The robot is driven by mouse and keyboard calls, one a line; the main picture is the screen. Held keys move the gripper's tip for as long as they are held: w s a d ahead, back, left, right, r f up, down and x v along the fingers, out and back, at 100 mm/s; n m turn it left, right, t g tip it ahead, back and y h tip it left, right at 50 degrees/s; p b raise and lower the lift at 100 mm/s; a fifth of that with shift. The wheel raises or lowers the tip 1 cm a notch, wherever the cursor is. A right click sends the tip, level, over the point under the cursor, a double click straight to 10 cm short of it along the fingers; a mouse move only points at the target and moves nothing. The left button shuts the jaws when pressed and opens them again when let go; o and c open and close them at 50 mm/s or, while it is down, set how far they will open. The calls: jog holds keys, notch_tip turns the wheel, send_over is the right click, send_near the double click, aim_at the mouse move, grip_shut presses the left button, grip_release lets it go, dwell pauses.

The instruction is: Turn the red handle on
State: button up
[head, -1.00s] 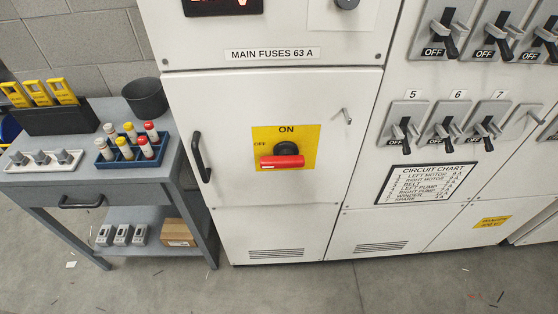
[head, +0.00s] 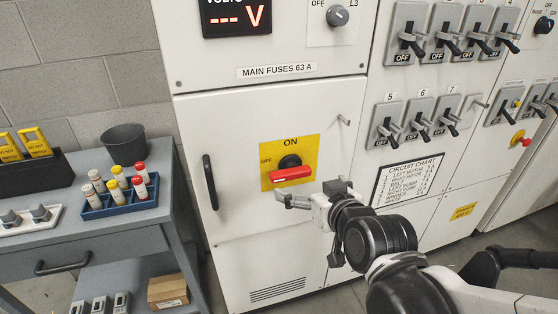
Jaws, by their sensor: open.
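The red handle (head: 292,174) sits on a black round hub on a yellow plate (head: 268,151) on the white cabinet door. It lies roughly level, with its left end toward the word OFF. ON is printed above the hub. My gripper (head: 305,194) is open and in front of the door, just below and right of the handle. One finger reaches left under the handle and the other is up at the right. I see nothing between the fingers. I cannot tell whether a finger touches the handle.
A black door pull (head: 210,182) stands out at the door's left. A small metal latch (head: 344,120) is at its upper right. Several grey switches, such as this one (head: 420,117), line the right panel. A grey workbench (head: 110,226) with a blue fuse tray (head: 120,202) stands at left.

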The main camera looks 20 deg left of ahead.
aim_at(292, 172)
jog(key=b+x, duration=0.2)
jog(key=x, duration=1.2)
jog(key=shift+r, duration=0.1)
jog(key=shift+s, duration=0.1)
jog(key=c, duration=1.4)
